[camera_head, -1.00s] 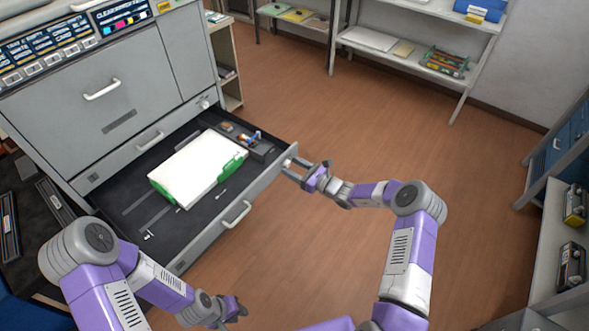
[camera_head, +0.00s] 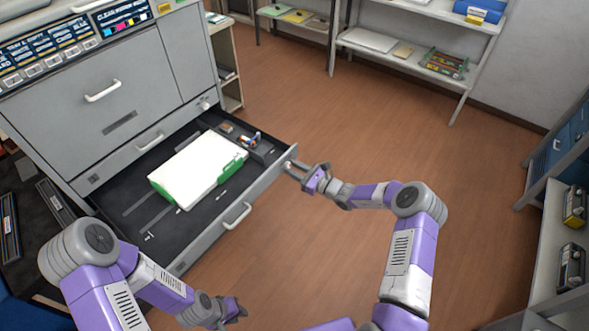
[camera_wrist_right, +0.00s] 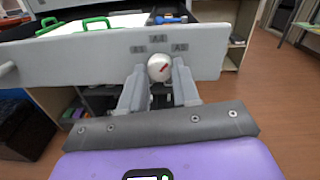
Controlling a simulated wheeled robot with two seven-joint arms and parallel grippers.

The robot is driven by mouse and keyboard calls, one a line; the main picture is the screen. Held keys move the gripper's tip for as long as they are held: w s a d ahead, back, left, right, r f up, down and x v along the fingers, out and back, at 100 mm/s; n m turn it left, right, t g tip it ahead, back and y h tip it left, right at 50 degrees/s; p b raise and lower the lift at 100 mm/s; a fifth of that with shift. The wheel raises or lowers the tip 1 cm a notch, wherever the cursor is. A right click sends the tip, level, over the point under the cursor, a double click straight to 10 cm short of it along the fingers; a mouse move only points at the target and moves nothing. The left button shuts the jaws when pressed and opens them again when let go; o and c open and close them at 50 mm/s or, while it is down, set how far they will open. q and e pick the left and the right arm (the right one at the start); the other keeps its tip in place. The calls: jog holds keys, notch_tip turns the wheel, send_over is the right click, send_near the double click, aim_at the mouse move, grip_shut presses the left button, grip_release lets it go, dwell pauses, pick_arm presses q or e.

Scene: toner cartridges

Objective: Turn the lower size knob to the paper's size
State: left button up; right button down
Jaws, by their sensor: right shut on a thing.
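The lower size knob (camera_wrist_right: 159,67) is a round white knob with a red mark, on the front of the open drawer (camera_head: 225,232). Small labels surround it: A4 above, and one at each side, the right one seemingly A5. A white paper stack (camera_head: 195,168) with green edges lies in the drawer. My left gripper (camera_head: 236,309) hangs apart, in front of the drawer; its jaws are unclear.
The grey printer (camera_head: 95,110) stands at the left, with another small knob (camera_head: 205,104) above the open drawer. A shelf (camera_head: 420,60) stands at the back and another unit at the right edge. The wooden floor between is clear.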

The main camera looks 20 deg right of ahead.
jog(key=shift+n+h+p, duration=0.3)
jog(key=shift+n+p, duration=0.15)
jog(key=shift+n, duration=3.45)
jog(key=c, duration=0.8)
grip_release()
jog(key=p+v, duration=0.2)
jog(key=v, duration=0.5)
jog(key=shift+s+d, duration=0.2)
